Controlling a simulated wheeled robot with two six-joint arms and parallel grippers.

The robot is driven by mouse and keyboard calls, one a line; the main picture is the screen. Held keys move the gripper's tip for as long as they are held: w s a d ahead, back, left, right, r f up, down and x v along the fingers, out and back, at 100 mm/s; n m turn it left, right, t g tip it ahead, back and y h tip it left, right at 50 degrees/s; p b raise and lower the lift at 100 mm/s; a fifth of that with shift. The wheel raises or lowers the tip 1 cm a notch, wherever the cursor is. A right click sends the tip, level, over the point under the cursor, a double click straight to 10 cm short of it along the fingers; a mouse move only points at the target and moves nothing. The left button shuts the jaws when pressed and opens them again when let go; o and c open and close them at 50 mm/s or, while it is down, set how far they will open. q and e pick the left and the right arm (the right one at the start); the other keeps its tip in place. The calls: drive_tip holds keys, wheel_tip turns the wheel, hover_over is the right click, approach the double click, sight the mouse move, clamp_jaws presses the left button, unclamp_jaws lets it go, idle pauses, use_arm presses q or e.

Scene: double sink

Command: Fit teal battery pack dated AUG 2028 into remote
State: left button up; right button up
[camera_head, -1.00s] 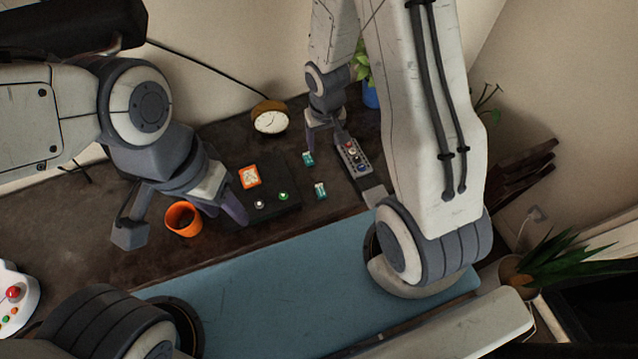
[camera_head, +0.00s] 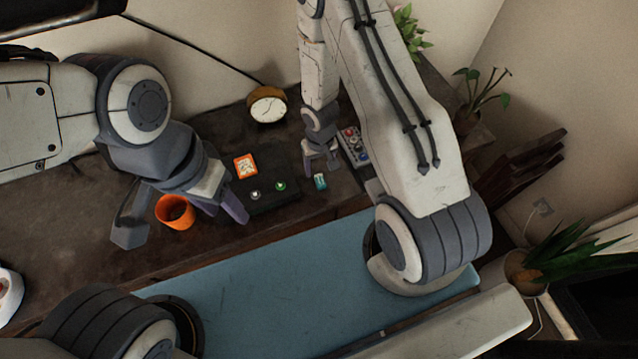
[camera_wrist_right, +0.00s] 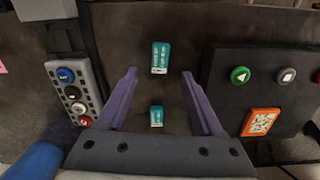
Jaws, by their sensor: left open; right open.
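Two small teal battery packs lie on the dark counter. One pack (camera_wrist_right: 161,57) is ahead of my right gripper and also shows in the head view (camera_head: 320,182). The other pack (camera_wrist_right: 156,117) appears between the open fingers of my right gripper (camera_wrist_right: 161,88); in the head view that gripper (camera_head: 321,168) hides it. Both labels are too small to read for a date. The grey remote (camera_wrist_right: 75,92) with coloured buttons lies beside the right gripper, and shows in the head view (camera_head: 354,147). My left gripper (camera_head: 182,225) is open near an orange mug.
A black panel (camera_head: 268,197) with buttons and an orange picture tile (camera_head: 245,166) lies left of the packs. The orange mug (camera_head: 174,212) stands by the left gripper. A round clock (camera_head: 267,105) is at the back.

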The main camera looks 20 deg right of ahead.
sight(319, 179)
drive_tip(key=shift+f+b, duration=2.55)
drive_tip(key=shift+f, duration=0.05)
drive_tip(key=shift+r, duration=0.1)
clamp_jaws()
